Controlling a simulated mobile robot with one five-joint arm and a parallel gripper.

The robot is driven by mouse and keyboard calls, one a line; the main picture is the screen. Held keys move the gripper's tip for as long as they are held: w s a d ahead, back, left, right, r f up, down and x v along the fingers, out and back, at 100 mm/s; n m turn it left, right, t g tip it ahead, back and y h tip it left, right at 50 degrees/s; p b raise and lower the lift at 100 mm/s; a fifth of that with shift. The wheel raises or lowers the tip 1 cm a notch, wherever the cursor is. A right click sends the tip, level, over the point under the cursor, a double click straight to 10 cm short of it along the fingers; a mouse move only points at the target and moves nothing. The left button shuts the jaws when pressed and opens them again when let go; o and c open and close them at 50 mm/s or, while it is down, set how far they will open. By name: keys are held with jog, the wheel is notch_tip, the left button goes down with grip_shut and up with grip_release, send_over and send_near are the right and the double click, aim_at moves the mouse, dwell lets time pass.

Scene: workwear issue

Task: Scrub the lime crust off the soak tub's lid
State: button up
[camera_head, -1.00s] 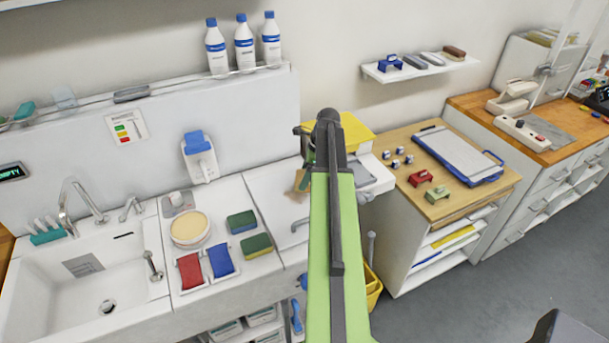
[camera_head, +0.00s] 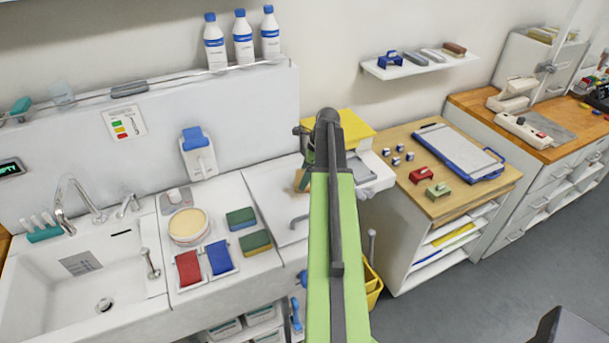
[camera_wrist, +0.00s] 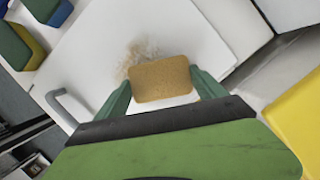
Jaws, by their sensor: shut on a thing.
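The soak tub's lid (camera_wrist: 195,35) is a white panel with a grey handle (camera_wrist: 68,108); it also shows in the head view (camera_head: 268,190), partly hidden behind my arm. A brownish lime crust (camera_wrist: 135,57) marks the lid in the wrist view. My gripper (camera_wrist: 161,84) is shut on a tan-brown scrubbing pad (camera_wrist: 161,78), one green finger at each side. The pad is over the lid right beside the crust and covers part of that area. I cannot tell whether the pad touches the lid.
A sink (camera_head: 80,285) is farther left. A yellow object (camera_wrist: 300,120) stands close on the right. A wooden-topped cabinet (camera_head: 405,190) is beyond it.

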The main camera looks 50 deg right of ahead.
aim_at(297, 183)
jog(key=shift+f, duration=0.25)
jog(key=shift+r, duration=0.1)
